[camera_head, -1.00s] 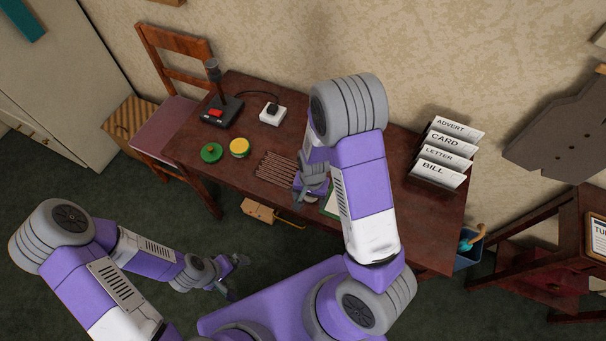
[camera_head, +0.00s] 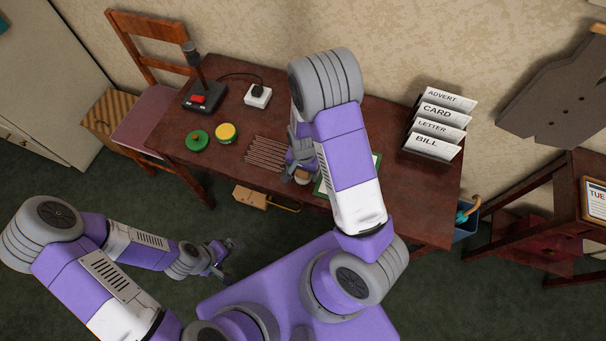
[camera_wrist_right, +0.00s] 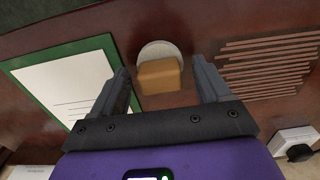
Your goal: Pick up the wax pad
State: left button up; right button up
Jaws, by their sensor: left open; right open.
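The wax pad (camera_wrist_right: 160,77) looks like a tan block on or against a pale round disc (camera_wrist_right: 159,49) on the dark wooden desk. In the right wrist view it lies between the two fingers of my open right gripper (camera_wrist_right: 160,66), with a gap on each side. In the head view my right gripper (camera_head: 296,172) is low over the desk's front part, and the pad (camera_head: 302,178) is partly hidden beside it. My left gripper (camera_head: 229,260) is open and empty, in front of the desk above the floor.
Several thin brown sticks (camera_head: 265,153) lie left of my right gripper, and a green-bordered sheet (camera_wrist_right: 72,80) lies on its other side. A green lid (camera_head: 197,141), a yellow-topped tin (camera_head: 226,133), a joystick (camera_head: 205,97) and a letter rack (camera_head: 436,128) also stand on the desk.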

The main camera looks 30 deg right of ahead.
jog(key=shift+c, duration=0.4)
jog(key=c, duration=1)
jog(key=shift+o, duration=0.2)
jog(key=shift+r, duration=0.1)
notch_tip(320, 180, up, 10)
jog(key=p, duration=0.3)
